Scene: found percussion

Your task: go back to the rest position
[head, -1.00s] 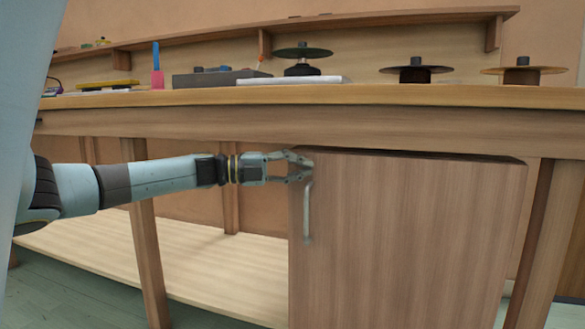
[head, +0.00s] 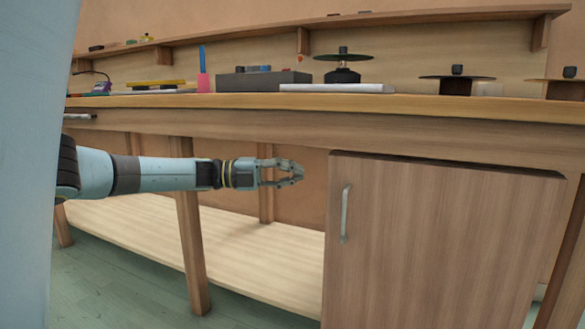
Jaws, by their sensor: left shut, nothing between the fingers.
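My left gripper (head: 298,172) reaches in from the left, below the bench top. It is shut and empty. It stands a little to the left of the wooden cabinet door (head: 440,240), apart from it. The door's metal handle (head: 345,213) is to the right of the fingertips and lower. My right gripper is not in view.
The workbench (head: 300,105) runs across the view, with a wooden leg (head: 188,240) near my left arm and a low shelf (head: 200,245) beneath. On top are a grey box (head: 262,80), a white slab (head: 337,88) and cymbal-like discs on stands (head: 343,57).

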